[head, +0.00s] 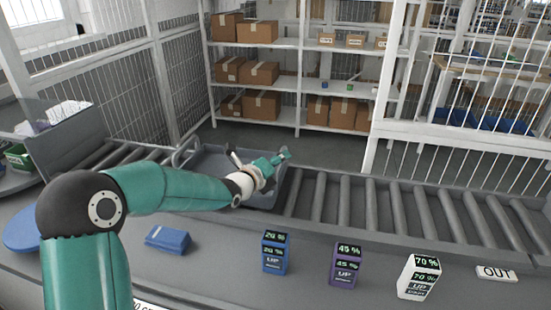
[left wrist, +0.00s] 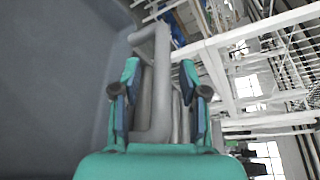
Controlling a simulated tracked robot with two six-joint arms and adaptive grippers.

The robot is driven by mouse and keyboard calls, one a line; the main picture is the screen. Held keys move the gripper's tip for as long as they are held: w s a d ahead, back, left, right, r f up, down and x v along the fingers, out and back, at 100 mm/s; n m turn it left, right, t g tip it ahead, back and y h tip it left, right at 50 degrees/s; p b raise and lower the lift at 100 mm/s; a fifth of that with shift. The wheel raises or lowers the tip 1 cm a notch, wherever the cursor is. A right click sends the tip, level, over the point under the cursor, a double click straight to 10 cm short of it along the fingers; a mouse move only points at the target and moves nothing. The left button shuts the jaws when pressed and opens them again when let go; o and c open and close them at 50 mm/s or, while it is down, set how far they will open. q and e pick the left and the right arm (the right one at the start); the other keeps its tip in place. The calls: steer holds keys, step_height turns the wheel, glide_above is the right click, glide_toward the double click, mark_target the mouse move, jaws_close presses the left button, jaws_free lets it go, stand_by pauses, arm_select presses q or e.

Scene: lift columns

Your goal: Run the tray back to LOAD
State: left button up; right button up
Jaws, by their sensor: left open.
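The grey tray (head: 211,165) sits on the roller conveyor (head: 385,205), left of centre in the head view. A bar handle stands at its left end (head: 184,147). My left gripper (head: 279,160) is at the tray's right end, where the arm hides part of the rim. In the left wrist view, the fingers of my left gripper (left wrist: 162,88) are apart, with a grey bar handle (left wrist: 155,100) showing between them. The tray's wall (left wrist: 55,90) fills the left of that view. Whether the fingers touch the bar cannot be told. My right gripper is not in view.
Blue (head: 275,252), purple (head: 345,264) and white (head: 417,277) percentage blocks stand along the front counter. An OUT sign (head: 496,273) lies at right, a blue folded item (head: 168,240) at left. Rollers right of the tray are bare. Shelves with cartons (head: 258,73) stand behind.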

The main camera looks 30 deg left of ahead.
arm_select(q)
steer(key=shift+w, duration=0.3)
jaws_close()
